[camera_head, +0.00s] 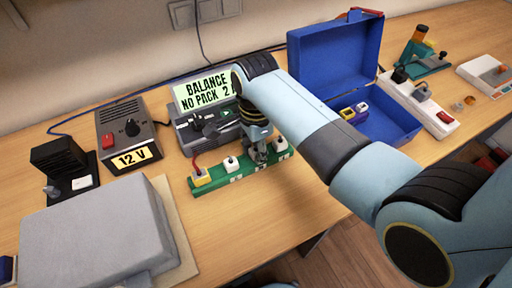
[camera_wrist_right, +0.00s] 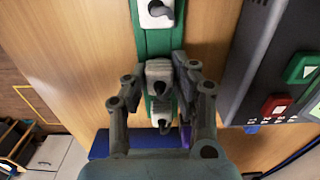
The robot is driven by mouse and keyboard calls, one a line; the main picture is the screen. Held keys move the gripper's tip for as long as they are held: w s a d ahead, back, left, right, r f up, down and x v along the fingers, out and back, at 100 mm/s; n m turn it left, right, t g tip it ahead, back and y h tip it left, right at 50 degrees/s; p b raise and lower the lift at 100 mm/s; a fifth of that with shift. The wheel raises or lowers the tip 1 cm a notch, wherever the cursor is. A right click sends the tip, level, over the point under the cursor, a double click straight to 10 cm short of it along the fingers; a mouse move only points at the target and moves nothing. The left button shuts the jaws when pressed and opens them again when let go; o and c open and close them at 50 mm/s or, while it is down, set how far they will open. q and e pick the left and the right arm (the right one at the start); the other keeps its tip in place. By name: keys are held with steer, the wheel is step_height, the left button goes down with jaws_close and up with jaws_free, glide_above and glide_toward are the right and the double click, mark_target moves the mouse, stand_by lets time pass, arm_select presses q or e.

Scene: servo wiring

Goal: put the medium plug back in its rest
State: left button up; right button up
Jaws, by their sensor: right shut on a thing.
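The green rest strip (camera_head: 218,182) lies on the table before the charger, and it also runs up and down in the right wrist view (camera_wrist_right: 145,42). My right gripper (camera_head: 258,153) is over this strip. In the right wrist view its fingers (camera_wrist_right: 162,80) are closed on a white plug (camera_wrist_right: 158,70), likely the medium plug. The held plug lines up with the strip; whether it is seated or just above, I cannot tell. White plugs stand on either side of it (camera_wrist_right: 155,12), (camera_wrist_right: 161,114). The gripper mostly hides the held plug in the head view. My left gripper is out of view.
An open blue case (camera_head: 335,60) is at right. Bare table lies in front of the strip.

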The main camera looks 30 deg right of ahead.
mark_target(256, 150)
steer(key=shift+f, duration=0.25)
steer(key=o, duration=1)
steer(key=shift+r, duration=0.25)
step_height(256, 150, up, 12)
steer(key=shift+f, duration=0.25)
